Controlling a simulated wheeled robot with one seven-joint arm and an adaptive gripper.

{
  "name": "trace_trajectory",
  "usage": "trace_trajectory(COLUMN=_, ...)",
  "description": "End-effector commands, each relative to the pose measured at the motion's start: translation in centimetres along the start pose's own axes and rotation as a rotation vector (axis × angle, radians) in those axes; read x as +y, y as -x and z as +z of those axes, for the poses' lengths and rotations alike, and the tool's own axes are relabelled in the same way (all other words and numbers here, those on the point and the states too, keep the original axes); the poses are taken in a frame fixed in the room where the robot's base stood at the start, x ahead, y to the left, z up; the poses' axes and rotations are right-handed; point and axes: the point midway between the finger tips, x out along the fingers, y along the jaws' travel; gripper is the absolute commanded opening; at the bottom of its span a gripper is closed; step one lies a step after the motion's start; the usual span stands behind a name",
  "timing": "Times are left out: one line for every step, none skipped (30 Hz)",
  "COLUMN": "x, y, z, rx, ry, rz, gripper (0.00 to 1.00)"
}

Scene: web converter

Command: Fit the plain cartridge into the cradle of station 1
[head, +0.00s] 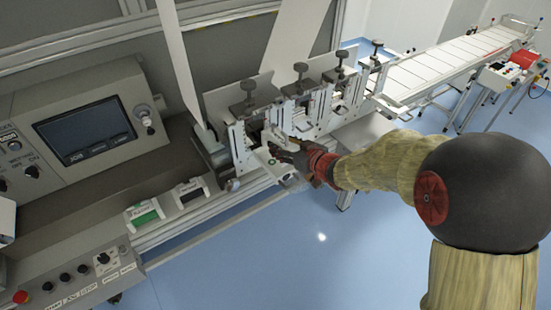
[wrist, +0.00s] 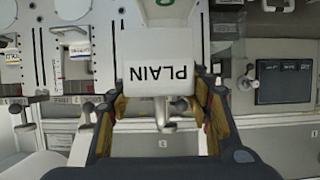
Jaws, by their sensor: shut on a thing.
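The plain cartridge (wrist: 160,72) is a white block whose label PLAIN reads upside down in the wrist view, with a green mark at its top edge. My gripper (wrist: 163,100) is shut on it, with one finger on each side. In the head view my gripper (head: 278,150) is at the front of the nearest station (head: 249,125), and the white cartridge (head: 261,159) shows partly beside it. The cradle is hidden behind the cartridge and gripper, so I cannot tell whether the cartridge touches it. No station number is readable in the head view.
Several stations with black knobs (head: 300,72) stand in a row to the right. A green-faced block (head: 145,213) and a dark-faced block (head: 188,192) sit on the front ledge. A control panel (head: 83,131) is at left; the blue floor in front is clear.

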Motion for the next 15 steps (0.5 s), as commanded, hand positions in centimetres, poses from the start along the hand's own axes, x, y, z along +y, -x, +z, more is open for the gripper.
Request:
trace_trajectory(x=-0.4, y=-1.1, z=0.7, rx=0.001, ry=0.0, rz=-0.003, gripper=0.08)
trace_trajectory(x=-0.5, y=-1.5, z=0.9, rx=0.002, ry=0.0, rz=-0.002, gripper=0.08)
trace_trajectory(x=-0.6, y=-2.0, z=1.1, rx=0.002, ry=0.001, rz=-0.002, gripper=0.08)
trace_trajectory(x=-0.7, y=-2.4, z=1.3, rx=0.003, ry=0.0, rz=-0.002, gripper=0.08)
trace_trajectory(x=-0.8, y=-2.7, z=1.4, rx=0.003, ry=0.0, rz=-0.001, gripper=0.08)
trace_trajectory(x=-0.8, y=-3.0, z=1.6, rx=0.003, ry=0.0, rz=-0.001, gripper=0.08)
trace_trajectory(x=-0.9, y=-3.1, z=1.7, rx=0.003, ry=0.001, rz=-0.001, gripper=0.08)
trace_trajectory(x=-0.9, y=-3.2, z=1.7, rx=0.003, ry=0.001, rz=-0.001, gripper=0.08)
trace_trajectory(x=-0.9, y=-3.4, z=1.8, rx=0.003, ry=0.001, rz=0.0, gripper=0.08)
trace_trajectory(x=-0.9, y=-3.5, z=1.8, rx=0.004, ry=0.001, rz=0.0, gripper=0.08)
trace_trajectory(x=-0.9, y=-3.6, z=1.9, rx=0.004, ry=0.001, rz=0.0, gripper=0.08)
trace_trajectory(x=-1.0, y=-3.8, z=2.0, rx=0.004, ry=0.0, rz=0.0, gripper=0.08)
trace_trajectory(x=-1.1, y=-4.1, z=2.1, rx=0.004, ry=0.0, rz=0.0, gripper=0.08)
trace_trajectory(x=-1.2, y=-4.4, z=2.3, rx=0.003, ry=0.0, rz=-0.001, gripper=0.08)
trace_trajectory(x=-1.3, y=-4.7, z=2.9, rx=0.001, ry=0.0, rz=-0.001, gripper=0.08)
